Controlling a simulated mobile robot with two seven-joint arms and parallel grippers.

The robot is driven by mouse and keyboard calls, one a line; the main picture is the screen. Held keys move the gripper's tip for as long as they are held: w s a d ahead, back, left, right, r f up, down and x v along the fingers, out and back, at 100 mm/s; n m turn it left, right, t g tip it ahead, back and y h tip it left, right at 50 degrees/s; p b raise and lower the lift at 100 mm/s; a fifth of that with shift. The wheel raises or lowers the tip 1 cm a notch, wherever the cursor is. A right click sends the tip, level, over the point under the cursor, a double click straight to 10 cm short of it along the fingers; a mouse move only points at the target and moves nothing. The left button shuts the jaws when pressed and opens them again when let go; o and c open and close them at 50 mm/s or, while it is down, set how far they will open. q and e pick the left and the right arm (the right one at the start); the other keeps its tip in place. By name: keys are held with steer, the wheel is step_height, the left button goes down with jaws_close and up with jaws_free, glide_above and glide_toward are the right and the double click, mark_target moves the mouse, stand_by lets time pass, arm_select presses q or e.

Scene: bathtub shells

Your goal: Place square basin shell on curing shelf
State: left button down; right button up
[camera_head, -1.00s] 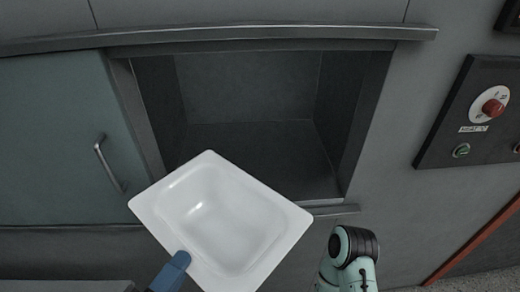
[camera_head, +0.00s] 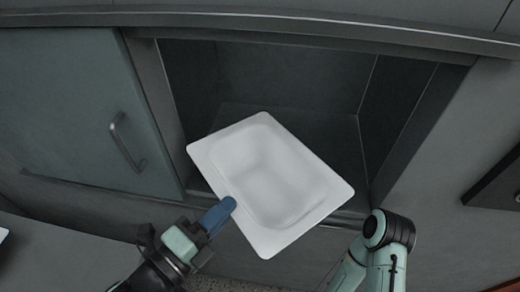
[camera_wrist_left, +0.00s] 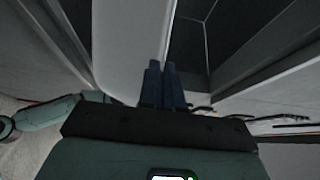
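The square basin shell (camera_head: 265,180) is white with a shallow hollow and a flat rim. In the head view it is held up, turned at an angle, in front of the open shelf recess (camera_head: 300,120). My left gripper (camera_head: 222,210) has its blue fingers shut on the shell's left rim. In the left wrist view the fingers (camera_wrist_left: 161,82) are close together beside the white shell (camera_wrist_left: 130,45). The shell hides part of the recess floor and its front edge. My right arm shows at lower right, but its gripper is out of view.
A sliding door (camera_head: 75,110) with a handle (camera_head: 126,140) covers the left of the recess. A metal rail (camera_head: 300,25) runs above the opening. A dark control panel (camera_head: 500,185) is at the right edge. A grey surface (camera_head: 60,255) lies at lower left.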

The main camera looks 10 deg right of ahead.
mark_target(226, 195)
arm_select(q)
steer(key=w, duration=0.1)
steer(key=w+p, duration=0.2)
steer(key=shift+w+d+r, duration=0.1)
steer(key=shift+d+r, duration=0.15)
steer(key=shift+d, duration=0.1)
steer(key=w+d, duration=0.1)
steer(key=w, duration=0.3)
steer(key=w+d, duration=0.1)
steer(key=w, duration=0.4)
steer(key=w+d+p, duration=0.1)
steer(key=w+d, duration=0.1)
steer(key=w, duration=0.3)
steer(key=shift+w+d+f, duration=0.1)
steer(key=shift+f, duration=0.65)
steer(key=shift+f+b, duration=0.3)
steer(key=shift+f, duration=0.55)
step_height(226, 195, down, 4)
steer(key=shift+r+b, duration=0.15)
steer(key=shift+b, duration=0.15)
steer(key=shift+w, duration=0.1)
steer(key=shift+f, duration=0.25)
